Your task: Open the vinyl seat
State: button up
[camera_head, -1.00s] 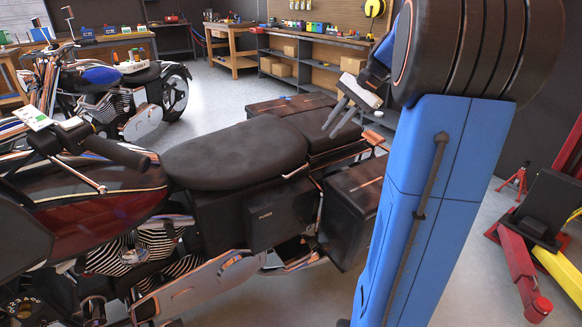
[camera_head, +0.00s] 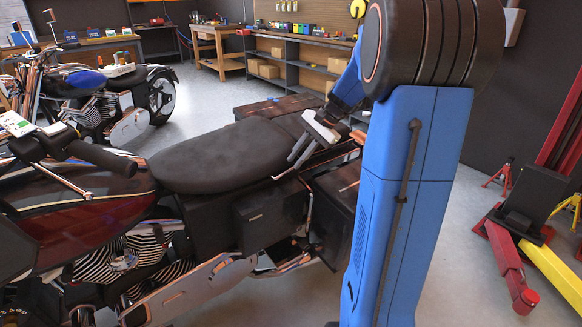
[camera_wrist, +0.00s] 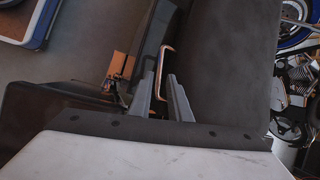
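The black vinyl seat (camera_head: 230,155) lies flat and down on the near motorcycle, in the middle of the head view. It fills the right part of the wrist view as a dark surface (camera_wrist: 245,65). My gripper (camera_head: 285,168) is at the seat's rear near side, pointing down and left. In the wrist view my gripper (camera_wrist: 161,78) has its two grey fingers apart. A thin copper-coloured bar handle (camera_wrist: 165,62) at the seat's edge reaches down between the fingers. I cannot tell whether they touch it.
A black side case (camera_head: 332,205) and rear rack sit behind the seat. A second motorcycle (camera_head: 100,90) stands at the back left. Workbenches (camera_head: 290,60) line the back wall. A red and yellow lift (camera_head: 515,255) is at the right.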

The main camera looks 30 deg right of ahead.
aim_at(287, 171)
jog(key=shift+x, duration=2.05)
grip_shut()
